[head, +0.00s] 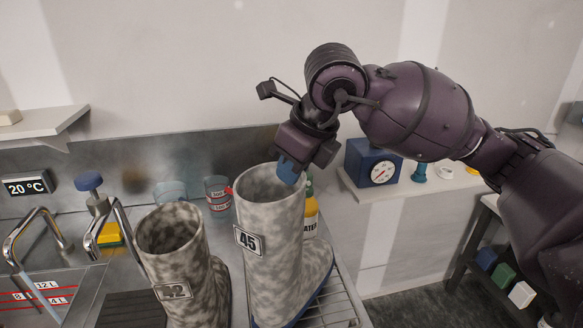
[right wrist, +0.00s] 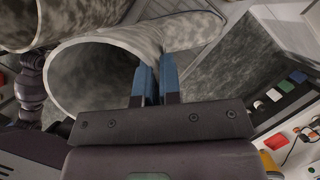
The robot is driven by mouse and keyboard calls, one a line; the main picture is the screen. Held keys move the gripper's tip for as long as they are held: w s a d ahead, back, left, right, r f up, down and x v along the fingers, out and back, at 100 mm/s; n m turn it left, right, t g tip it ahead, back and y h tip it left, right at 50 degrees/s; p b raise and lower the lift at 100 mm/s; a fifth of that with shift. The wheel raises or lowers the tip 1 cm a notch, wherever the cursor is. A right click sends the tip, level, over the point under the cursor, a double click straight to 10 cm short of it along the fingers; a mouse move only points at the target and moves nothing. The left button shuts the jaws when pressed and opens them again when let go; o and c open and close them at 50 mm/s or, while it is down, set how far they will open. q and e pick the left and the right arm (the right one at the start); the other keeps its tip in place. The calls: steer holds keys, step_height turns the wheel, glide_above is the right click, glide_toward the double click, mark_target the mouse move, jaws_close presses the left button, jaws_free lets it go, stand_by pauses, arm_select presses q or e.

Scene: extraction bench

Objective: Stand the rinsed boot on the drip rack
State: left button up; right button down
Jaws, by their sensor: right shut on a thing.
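A tall grey mottled boot marked 45 (head: 272,240) stands upright at the right end of the bench, its toe toward the right. The wire drip rack (head: 340,305) shows beneath and beside its foot; whether the sole rests on the wires I cannot tell. My right gripper (head: 290,172) is shut on the boot's top rim from above. The right wrist view shows the blue fingers (right wrist: 154,80) pinching the wall of the open shaft (right wrist: 90,80). A second mottled boot (head: 178,255), with a partly legible tag, stands to the left. My left gripper is out of view.
Metal taps (head: 112,225) and a sink are at the left. A yellow bottle (head: 310,215) stands close behind the held boot, with beakers (head: 218,195) further left. A blue dial scale (head: 372,163) sits on the shelf at the right.

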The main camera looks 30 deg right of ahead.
steer(key=c, duration=1.3)
jaws_free()
steer(key=shift+r+p, duration=0.15)
steer(key=shift+p, duration=0.15)
steer(key=b+v, duration=0.1)
steer(key=v, duration=1.1)
steer(key=shift+d, duration=0.1)
